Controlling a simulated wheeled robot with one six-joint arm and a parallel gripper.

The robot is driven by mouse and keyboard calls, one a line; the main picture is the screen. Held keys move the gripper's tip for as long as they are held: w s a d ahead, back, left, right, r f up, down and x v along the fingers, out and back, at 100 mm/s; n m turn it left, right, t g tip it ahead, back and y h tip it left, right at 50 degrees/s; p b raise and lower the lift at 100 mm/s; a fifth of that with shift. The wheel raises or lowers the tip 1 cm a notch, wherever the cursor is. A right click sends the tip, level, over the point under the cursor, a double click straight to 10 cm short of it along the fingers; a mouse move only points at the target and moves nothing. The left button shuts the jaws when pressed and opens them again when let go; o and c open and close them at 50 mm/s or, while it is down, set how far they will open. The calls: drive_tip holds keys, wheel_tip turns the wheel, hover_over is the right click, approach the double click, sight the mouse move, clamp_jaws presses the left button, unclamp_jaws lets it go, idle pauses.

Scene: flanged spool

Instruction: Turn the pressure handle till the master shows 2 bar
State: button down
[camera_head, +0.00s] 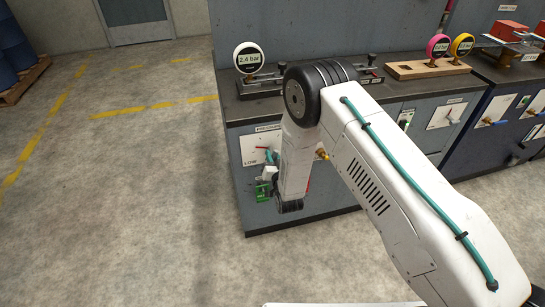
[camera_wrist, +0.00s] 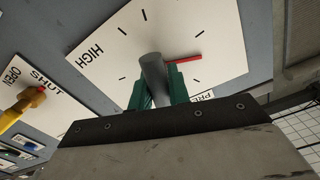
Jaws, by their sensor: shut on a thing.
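The white round master gauge (camera_head: 248,58) stands on the bench top and reads 2.4 bar. The pressure panel (camera_head: 255,148) is a white plate on the cabinet front, partly hidden by my arm in the head view. In the wrist view the plate (camera_wrist: 210,35) carries tick marks, the word HIGH and a red pointer (camera_wrist: 184,60) lying towards the picture's right. The grey pressure handle (camera_wrist: 153,72) stands out from the plate between the green fingers of my gripper (camera_wrist: 155,92), which is shut on it. My gripper's fingers are small in the head view.
A yellow valve handle (camera_wrist: 22,106) sits on a plate marked OPEN and SHUT, beside the pressure plate. A pink gauge (camera_head: 437,46) and a yellow gauge (camera_head: 461,45) stand on a wooden board (camera_head: 415,70) farther right. The floor left of the cabinet is clear.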

drive_tip(key=c, duration=1.2)
unclamp_jaws()
drive_tip(key=shift+a+r, duration=0.1)
drive_tip(key=shift+s, duration=0.1)
drive_tip(key=v, duration=0.7)
drive_tip(key=shift+s, duration=0.35)
